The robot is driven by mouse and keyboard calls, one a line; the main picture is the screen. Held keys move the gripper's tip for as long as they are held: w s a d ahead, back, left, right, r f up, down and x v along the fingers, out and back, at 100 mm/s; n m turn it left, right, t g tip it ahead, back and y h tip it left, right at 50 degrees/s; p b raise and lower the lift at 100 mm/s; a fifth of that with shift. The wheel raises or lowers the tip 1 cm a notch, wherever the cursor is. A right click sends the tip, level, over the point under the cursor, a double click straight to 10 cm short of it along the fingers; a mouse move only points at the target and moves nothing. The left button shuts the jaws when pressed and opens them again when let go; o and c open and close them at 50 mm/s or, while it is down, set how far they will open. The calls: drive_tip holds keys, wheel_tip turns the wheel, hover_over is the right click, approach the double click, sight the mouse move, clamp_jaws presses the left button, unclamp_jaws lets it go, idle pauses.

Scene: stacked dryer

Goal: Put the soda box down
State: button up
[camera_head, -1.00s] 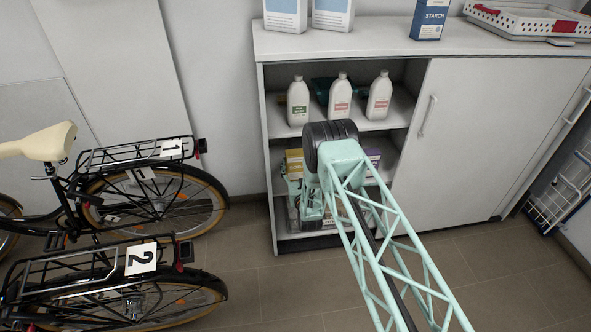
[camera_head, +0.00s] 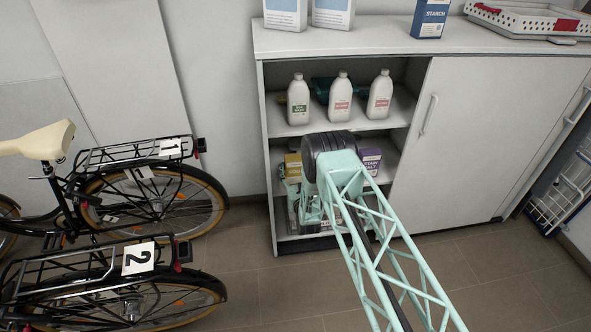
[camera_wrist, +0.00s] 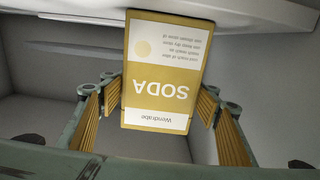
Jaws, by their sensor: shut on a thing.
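The soda box (camera_wrist: 165,65) is yellow with a white band and shows upside down in the wrist view. It sits between the two padded fingers of my gripper (camera_wrist: 162,103), which is shut on it. In the head view a yellow box (camera_head: 293,166), seemingly the soda box, shows at the middle shelf of the open cabinet, left of my arm. My gripper (camera_head: 308,210) is partly hidden there by my own arm. Whether the box's base touches the shelf is hidden.
A purple-and-white stain salt box (camera_head: 371,160) stands on the shelf to the right. Several white bottles (camera_head: 340,97) stand on the shelf above. A sliding door (camera_head: 480,140) covers the cabinet's right half. Bicycles (camera_head: 130,220) stand at left.

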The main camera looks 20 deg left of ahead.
idle(0.4)
drive_tip(key=o, duration=1.1)
drive_tip(key=shift+s, duration=0.1)
drive_tip(key=shift+p+v, duration=1.65)
drive_tip(key=shift+v, duration=4.3)
